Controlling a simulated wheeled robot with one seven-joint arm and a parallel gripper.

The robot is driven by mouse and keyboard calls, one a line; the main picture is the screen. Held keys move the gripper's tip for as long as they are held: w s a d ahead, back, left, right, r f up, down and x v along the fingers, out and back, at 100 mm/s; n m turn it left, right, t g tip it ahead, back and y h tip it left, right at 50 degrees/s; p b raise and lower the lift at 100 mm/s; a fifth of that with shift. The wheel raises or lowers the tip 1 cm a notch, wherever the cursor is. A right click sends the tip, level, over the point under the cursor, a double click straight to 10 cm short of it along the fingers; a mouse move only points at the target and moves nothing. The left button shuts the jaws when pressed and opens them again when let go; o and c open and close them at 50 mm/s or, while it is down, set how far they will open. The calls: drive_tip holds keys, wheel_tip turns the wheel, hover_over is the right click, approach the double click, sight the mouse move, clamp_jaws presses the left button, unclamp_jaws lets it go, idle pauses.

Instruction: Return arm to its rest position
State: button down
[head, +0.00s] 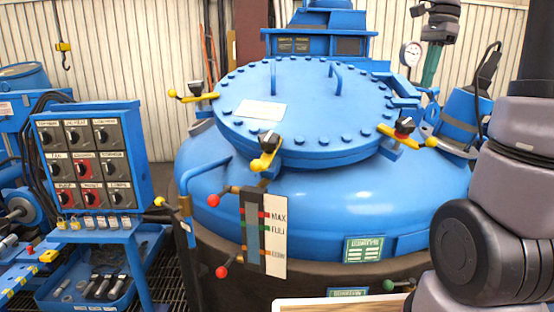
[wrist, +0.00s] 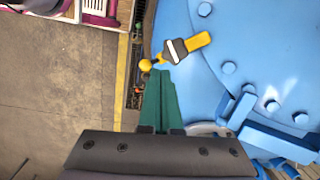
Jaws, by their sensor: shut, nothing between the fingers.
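My gripper (head: 429,84) hangs at the far right side of the blue furnace lid (head: 340,95), with its green fingers pointing down. In the wrist view the fingers (wrist: 161,72) are together, with nothing between them. Just beyond their tips in that picture is a yellow clamp handle (wrist: 196,42) with a ball end (wrist: 146,66); I cannot tell whether they touch. My arm's grey and black links fill the right edge of the head view.
A pressure gauge (head: 411,54) stands beside my gripper. Yellow clamps sit on the lid rim, one at the front (head: 266,152). A switch panel (head: 92,160) stands at left. The wrist view shows open concrete floor (wrist: 60,90) left of the furnace.

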drive_tip(key=s+a+f+n+t, duration=0.2)
drive_tip(key=s+a+n+t, duration=0.1)
drive_tip(key=s+a+n, duration=0.3)
drive_tip(key=s+a+f+n+t, duration=0.3)
drive_tip(key=s+a+n, duration=0.3)
drive_tip(key=s+a, duration=0.2)
drive_tip(key=shift+s+a+f+t+y, duration=0.2)
drive_tip(key=shift+s+f+t+y, duration=0.15)
drive_tip(key=shift+t, duration=0.15)
